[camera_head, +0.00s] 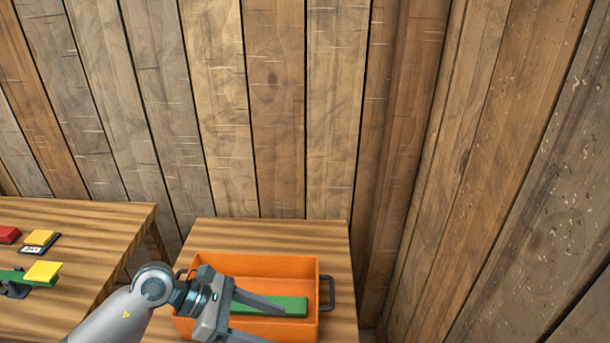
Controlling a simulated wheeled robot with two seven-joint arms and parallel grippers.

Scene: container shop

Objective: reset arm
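My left arm comes in from the lower left. Its gripper (278,327) is over the orange crate (255,265) on the small wooden table. Its two dark fingers are spread apart and point right, with nothing seen between them. A long green block (290,307) lies in the crate, and one finger partly covers it in the picture. I cannot tell whether the finger touches the block. The crate has dark handles at its left and right ends. Its lower left part is hidden by the gripper. My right gripper is out of view.
A second wooden table (90,225) stands at the left. It holds a red block (9,234), a yellow block (39,237) on a dark labelled base, and a yellow block (43,271) on a green piece. Plank walls (275,110) close off the back and right.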

